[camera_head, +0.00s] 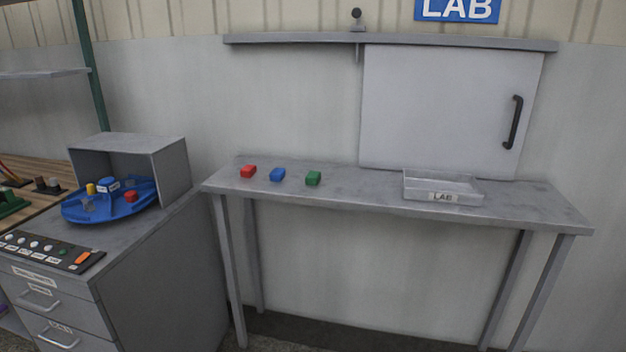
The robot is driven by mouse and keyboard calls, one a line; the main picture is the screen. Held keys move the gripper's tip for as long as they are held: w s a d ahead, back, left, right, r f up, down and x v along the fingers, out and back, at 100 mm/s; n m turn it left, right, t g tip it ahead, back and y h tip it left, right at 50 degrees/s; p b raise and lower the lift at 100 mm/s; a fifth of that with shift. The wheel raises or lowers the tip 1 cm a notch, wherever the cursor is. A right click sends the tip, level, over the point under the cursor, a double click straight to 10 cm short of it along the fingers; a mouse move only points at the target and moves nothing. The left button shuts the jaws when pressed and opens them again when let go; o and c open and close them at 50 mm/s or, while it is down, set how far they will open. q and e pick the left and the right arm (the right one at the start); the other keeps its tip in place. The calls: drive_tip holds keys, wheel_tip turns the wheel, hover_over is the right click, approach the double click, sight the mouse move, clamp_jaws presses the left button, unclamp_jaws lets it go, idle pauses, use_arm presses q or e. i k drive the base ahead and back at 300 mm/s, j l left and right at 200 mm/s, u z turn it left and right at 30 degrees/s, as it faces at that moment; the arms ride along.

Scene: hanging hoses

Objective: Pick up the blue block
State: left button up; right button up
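A small blue block (277,175) lies on the left part of the grey table (400,202). It sits between a red block (248,171) on its left and a green block (313,178) on its right, with gaps between them. Nothing covers the blue block. Neither of my grippers shows in the head view.
A clear tray labelled LAB (443,197) stands on the table's right half. Behind it is a grey sliding door (440,110) with a black handle. On the left, a drawer cabinet (160,285) carries a blue turntable (85,213) with small parts, partly under a grey cover (172,172).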

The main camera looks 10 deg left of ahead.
sight(276, 175)
drive_tip(key=u, duration=0.55)
drive_tip(key=i+l+u, duration=0.1)
drive_tip(key=i+u, duration=0.4)
drive_tip(key=i+l+u, duration=0.2)
drive_tip(key=u, duration=0.25)
